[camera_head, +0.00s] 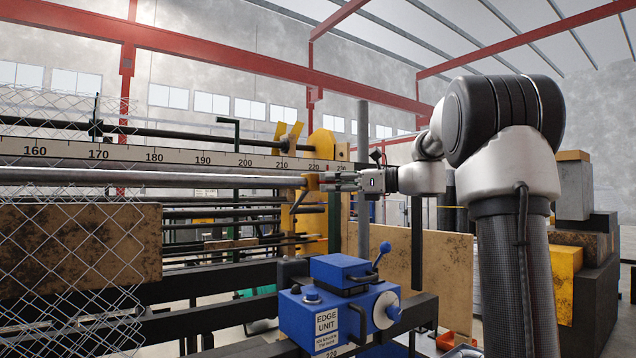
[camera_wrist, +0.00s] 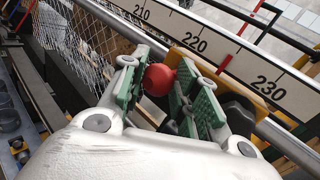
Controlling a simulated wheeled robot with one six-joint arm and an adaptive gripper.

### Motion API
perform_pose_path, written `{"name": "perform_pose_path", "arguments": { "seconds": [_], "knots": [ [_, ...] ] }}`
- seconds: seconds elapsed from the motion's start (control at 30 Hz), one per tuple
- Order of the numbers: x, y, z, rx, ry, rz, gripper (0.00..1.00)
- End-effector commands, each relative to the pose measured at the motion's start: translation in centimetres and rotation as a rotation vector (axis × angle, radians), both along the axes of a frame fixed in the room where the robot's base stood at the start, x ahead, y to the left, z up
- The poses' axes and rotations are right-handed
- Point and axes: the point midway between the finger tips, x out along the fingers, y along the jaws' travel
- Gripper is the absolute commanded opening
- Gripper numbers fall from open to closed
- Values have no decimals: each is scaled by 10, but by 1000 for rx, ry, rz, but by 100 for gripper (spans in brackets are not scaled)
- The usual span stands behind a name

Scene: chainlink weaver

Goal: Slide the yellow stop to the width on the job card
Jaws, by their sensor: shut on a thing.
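The yellow stop (camera_wrist: 237,80) sits on the steel rail under the white scale (camera_wrist: 185,28). It also shows in the head view (camera_head: 312,182), small and partly covered by my gripper (camera_head: 328,182). A red line stands on the scale between 220 and 230 in the wrist view, just above the stop. A round red knob (camera_wrist: 158,80) is between the green finger pads of my gripper (camera_wrist: 155,88), which is shut on it. In the head view the scale (camera_head: 130,154) runs from 160 to about 230. I cannot make out a job card.
A blue edge unit (camera_head: 340,305) with a lever stands below my gripper, with 220 at its lower front. Chain-link mesh (camera_head: 70,260) hangs at left. A steel rail (camera_head: 150,179) runs left from the stop. Dark and yellow blocks (camera_head: 590,240) are stacked at right.

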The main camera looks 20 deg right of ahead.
Motion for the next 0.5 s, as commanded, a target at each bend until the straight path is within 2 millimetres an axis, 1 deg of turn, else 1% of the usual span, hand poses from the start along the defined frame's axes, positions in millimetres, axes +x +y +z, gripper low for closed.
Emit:
{"name": "perform_pose_path", "arguments": {
  "seconds": [0.03,0.27,0.3,0.37,0.5],
  "knots": [
    [1,0,4,3,-8,-2,0],
    [0,0,4,3,-9,-1,0],
    [0,0,4,3,-9,-1,38],
    [0,1,4,4,-8,-1,49],
    [0,0,3,2,-6,0,49]
  ]
}}
